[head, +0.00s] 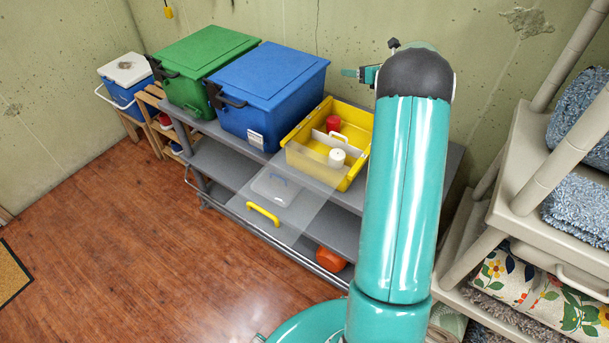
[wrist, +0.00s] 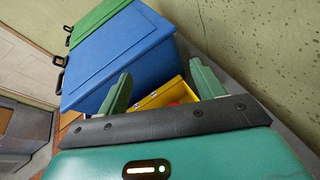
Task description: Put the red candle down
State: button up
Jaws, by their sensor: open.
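The red candle (head: 333,123) stands in the far compartment of the yellow box (head: 362,121), behind a pale divider. A white candle (head: 337,158) is in the near compartment. In the wrist view, a bit of red, likely the red candle (wrist: 187,100), shows inside the yellow box (wrist: 158,97), partly hidden by my gripper. My gripper (wrist: 160,70) has its two green fingers spread with nothing between them. In the head view my gripper (head: 362,73) is above and behind the yellow box, apart from the red candle, and partly hidden by my arm.
The yellow box sits on a grey shelf unit (head: 217,160). A clear panel with a yellow handle (head: 263,215) extends in front of it. A blue bin (head: 270,90) and green bin (head: 205,55) stand left. A beige rack (head: 520,190) stands right.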

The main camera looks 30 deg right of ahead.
jog(key=s+a+r+m+t+h, duration=0.1)
jog(key=a+r+m+h, duration=0.2)
jog(key=r+m, duration=0.35)
jog(key=a+r+m+t+h, duration=0.1)
jog(key=a+r+m+h, duration=0.2)
jog(key=r+m, duration=0.35)
jog(key=s+a+r+m+g+h, duration=0.2)
jog(key=s+a+r+m, duration=0.5)
jog(key=s+a+f+m+g+y, duration=0.1)
jog(key=s+a+f+m+g, duration=0.1)
jog(key=s+a+m, duration=0.3)
jog(key=s+a+f+m+g+y, duration=0.2)
jog(key=s+a+f+m, duration=0.3)
jog(key=s+a, duration=0.6)
jog(key=s+a+f+m+g+y, duration=0.1)
jog(key=s+a+f+m+g, duration=0.2)
jog(key=s, duration=1.2)
jog(key=a+m+g, duration=0.1)
jog(key=a+m, duration=0.2)
jog(key=a, duration=0.3)
jog(key=shift+f+y, duration=0.35)
jog(key=shift+y, duration=0.05)
jog(key=shift+s, duration=0.1)
